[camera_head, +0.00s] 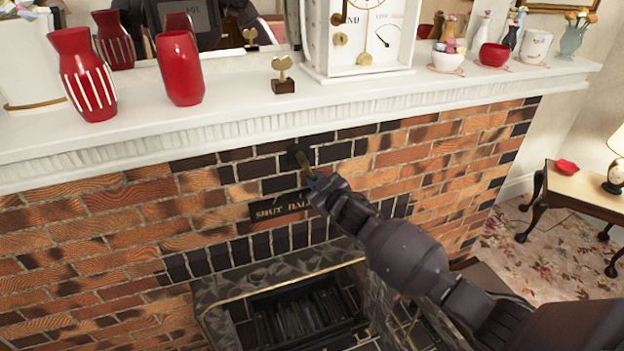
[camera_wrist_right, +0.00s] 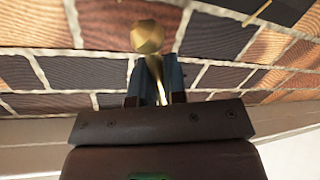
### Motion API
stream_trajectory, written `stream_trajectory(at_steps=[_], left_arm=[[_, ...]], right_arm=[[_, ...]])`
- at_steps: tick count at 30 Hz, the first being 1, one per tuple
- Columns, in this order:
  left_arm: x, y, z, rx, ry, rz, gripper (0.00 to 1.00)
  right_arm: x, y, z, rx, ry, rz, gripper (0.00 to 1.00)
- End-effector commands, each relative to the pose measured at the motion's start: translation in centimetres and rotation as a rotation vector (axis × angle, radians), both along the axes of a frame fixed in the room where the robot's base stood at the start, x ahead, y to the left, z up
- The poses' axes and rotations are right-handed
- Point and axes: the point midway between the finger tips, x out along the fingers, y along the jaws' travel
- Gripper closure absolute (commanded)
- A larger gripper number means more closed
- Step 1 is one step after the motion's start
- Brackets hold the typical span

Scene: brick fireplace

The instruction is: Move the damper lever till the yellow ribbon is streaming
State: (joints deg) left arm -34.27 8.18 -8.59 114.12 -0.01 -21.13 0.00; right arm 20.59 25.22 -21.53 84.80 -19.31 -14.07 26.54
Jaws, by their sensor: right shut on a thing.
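The damper lever (camera_head: 303,161) is a short brass rod on a dark mount in the brick chimney breast, just under the mantel. In the right wrist view its round brass knob (camera_wrist_right: 147,37) stands beyond my fingertips. My right gripper (camera_head: 313,181) is shut on the lever's rod; its two fingers (camera_wrist_right: 156,80) flank the rod in the wrist view. A dark plate (camera_head: 279,208) below the lever has gold letters reading "SHUT" and "HAL"; my gripper and arm hide its right part. I cannot make out a yellow ribbon. My left gripper is not in view.
The white mantel (camera_head: 225,115) overhangs the lever closely. It bears red vases (camera_head: 181,68), a small brass ornament (camera_head: 283,76), a white clock (camera_head: 360,35) and several cups. The fireplace opening (camera_head: 300,310) is below. A small table (camera_head: 585,188) stands at right.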

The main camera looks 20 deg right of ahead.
Motion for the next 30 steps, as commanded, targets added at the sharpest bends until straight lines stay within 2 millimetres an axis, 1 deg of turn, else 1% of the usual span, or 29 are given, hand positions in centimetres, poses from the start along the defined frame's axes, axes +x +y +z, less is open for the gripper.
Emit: stream_trajectory(at_steps=[1, 3, 9, 22, 23, 24, 26, 27, 30], left_arm=[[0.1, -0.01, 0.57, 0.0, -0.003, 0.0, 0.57], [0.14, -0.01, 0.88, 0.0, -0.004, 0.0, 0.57], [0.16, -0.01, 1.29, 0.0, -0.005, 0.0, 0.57], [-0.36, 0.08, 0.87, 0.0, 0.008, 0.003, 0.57], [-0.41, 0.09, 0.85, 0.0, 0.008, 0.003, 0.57], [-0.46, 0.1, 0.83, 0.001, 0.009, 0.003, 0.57], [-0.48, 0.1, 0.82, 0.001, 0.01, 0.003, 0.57], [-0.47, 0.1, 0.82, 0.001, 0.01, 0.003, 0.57], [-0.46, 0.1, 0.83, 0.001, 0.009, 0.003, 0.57]], right_arm=[[-0.01, -0.23, 0.23, -0.023, 0.001, -0.002, 1.0], [-0.01, -0.4, 0.28, -0.05, 0.0, -0.002, 1.0], [-0.01, -0.66, 0.28, -0.096, -0.001, -0.001, 1.0], [-0.01, -0.71, 0.2, -0.106, -0.001, -0.001, 1.0], [-0.01, -0.71, 0.2, -0.106, -0.001, -0.001, 0.83], [0.0, -0.71, 0.21, -0.106, -0.001, -0.001, 0.77], [0.0, -0.7, 0.22, -0.106, -0.001, -0.001, 0.68], [0.0, -0.7, 0.24, -0.106, -0.001, -0.001, 0.64], [0.01, -0.69, 0.27, -0.105, -0.002, -0.001, 0.64]])
